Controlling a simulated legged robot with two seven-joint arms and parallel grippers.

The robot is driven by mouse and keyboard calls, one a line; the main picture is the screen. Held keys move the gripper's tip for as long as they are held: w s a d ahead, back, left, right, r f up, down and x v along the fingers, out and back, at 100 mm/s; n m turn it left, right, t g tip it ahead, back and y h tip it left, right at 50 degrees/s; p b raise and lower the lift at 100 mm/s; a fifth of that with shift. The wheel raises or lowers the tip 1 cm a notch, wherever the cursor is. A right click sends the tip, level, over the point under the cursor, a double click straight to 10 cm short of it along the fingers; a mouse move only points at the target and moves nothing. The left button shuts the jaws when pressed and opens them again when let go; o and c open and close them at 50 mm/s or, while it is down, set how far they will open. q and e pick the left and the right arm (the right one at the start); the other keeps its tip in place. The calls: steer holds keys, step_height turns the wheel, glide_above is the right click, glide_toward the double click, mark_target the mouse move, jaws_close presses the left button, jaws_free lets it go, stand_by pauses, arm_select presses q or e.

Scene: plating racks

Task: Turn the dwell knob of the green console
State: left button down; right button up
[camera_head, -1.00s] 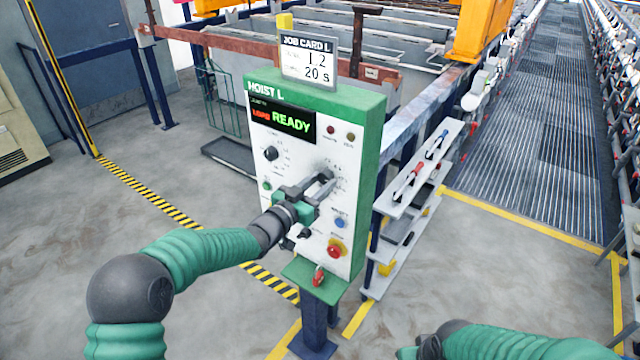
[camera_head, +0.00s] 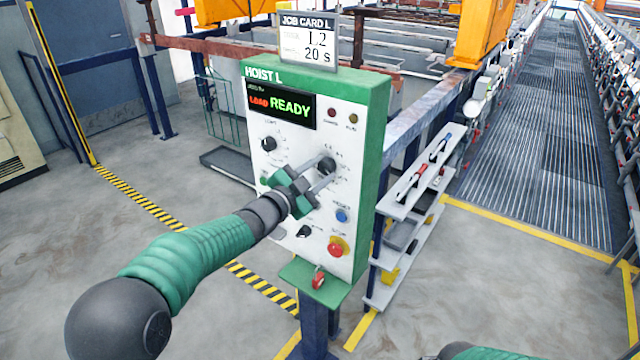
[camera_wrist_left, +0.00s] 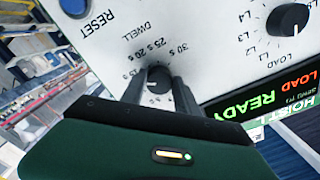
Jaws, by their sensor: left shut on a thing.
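The green console (camera_head: 376,150) with a white face stands upright in the middle of the head view, its display reading LOAD READY. Its black dwell knob (camera_head: 327,165) is on the right side of the face. My left gripper (camera_head: 322,172) reaches it from the lower left and is shut on it, one finger on each side. In the left wrist view the dwell knob (camera_wrist_left: 160,85) sits between the fingertips, below the DWELL label and the seconds marks. Its pointer is hidden, so its setting cannot be read. My right gripper is out of view.
Another black knob (camera_head: 269,144), a small knob (camera_head: 304,231), a blue reset button (camera_head: 341,215) and a red stop button (camera_head: 335,250) are nearby. A tool rack (camera_head: 405,210) stands right of the console.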

arm_select(q)
steer(key=m+b, duration=0.2)
steer(key=m, duration=0.1)
steer(key=m+b, duration=0.1)
steer(key=b, duration=0.1)
steer(key=shift+f+m, duration=0.25)
steer(key=shift+m, duration=0.05)
steer(key=shift+r+m+b, duration=0.1)
steer(key=shift+m+b, duration=0.95)
steer(key=shift+m, duration=0.45)
steer(key=c, duration=1.3)
jaws_free()
steer(key=shift+c, duration=0.2)
steer(key=o, duration=0.4)
steer(key=shift+r, duration=0.1)
steer(key=b+v, duration=0.2)
steer(key=v, duration=1.4)
steer(key=shift+s+a, duration=0.3)
